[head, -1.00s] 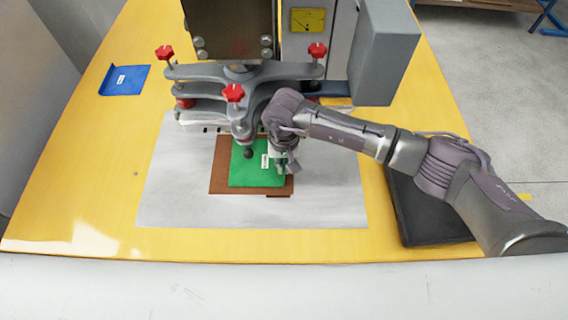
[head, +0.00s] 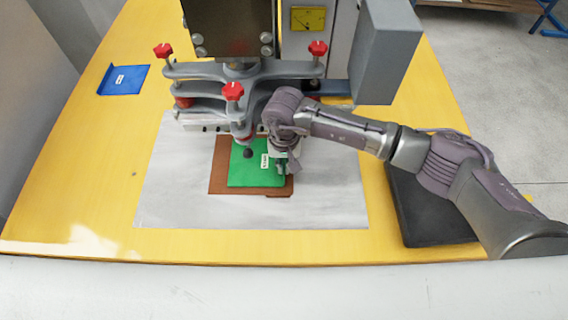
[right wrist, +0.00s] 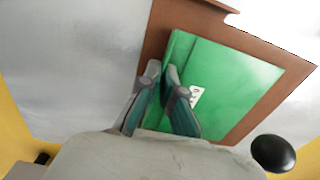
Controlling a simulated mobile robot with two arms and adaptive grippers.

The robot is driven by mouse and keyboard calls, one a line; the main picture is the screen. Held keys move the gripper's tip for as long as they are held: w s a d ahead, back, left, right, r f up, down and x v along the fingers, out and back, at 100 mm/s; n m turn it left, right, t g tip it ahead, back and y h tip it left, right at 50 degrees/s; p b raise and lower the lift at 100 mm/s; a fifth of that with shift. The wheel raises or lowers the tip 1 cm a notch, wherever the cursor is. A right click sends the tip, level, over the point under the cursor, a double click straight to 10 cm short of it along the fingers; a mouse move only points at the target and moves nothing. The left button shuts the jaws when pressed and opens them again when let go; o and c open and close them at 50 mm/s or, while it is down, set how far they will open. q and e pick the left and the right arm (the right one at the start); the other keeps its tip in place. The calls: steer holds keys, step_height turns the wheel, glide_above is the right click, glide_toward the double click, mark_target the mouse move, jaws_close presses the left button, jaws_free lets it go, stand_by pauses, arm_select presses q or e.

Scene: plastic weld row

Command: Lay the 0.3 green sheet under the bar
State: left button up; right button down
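The green sheet (head: 245,174) lies over a brown board (head: 218,178) on the grey mat, with a small white label near its right side. It also shows in the right wrist view (right wrist: 235,85), with a raised lip along one edge. My right gripper (head: 284,168) is at the sheet's right edge; in the right wrist view its fingers (right wrist: 161,72) are close together on either side of the lip. The pale bar (head: 205,127) is under the press frame, just beyond the sheet; the sheet's far edge is partly hidden by the frame. My left gripper is not in view.
The grey press frame (head: 205,72) with red knobs stands above the sheet's far side, and a black ball knob (head: 247,153) hangs over the sheet. A blue sheet (head: 124,80) lies at the left. A black pad (head: 425,210) is at the right. The grey mat (head: 170,195) is clear at left.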

steer(key=shift+f+b, duration=0.1)
steer(key=shift+b, duration=0.25)
stand_by(0.4)
steer(key=c, duration=1.2)
jaws_free()
steer(key=shift+c, duration=0.2)
steer(key=shift+r+p, duration=0.35)
steer(key=shift+r, duration=1.25)
steer(key=shift+s+r+p, duration=0.2)
steer(key=shift+s+p, duration=0.2)
steer(key=shift+s, duration=0.85)
steer(key=shift+s+r+p, duration=0.2)
steer(key=shift+s+p, duration=0.2)
steer(key=shift+s, duration=0.8)
steer(key=shift+s+r, duration=0.2)
steer(key=shift+s, duration=1.4)
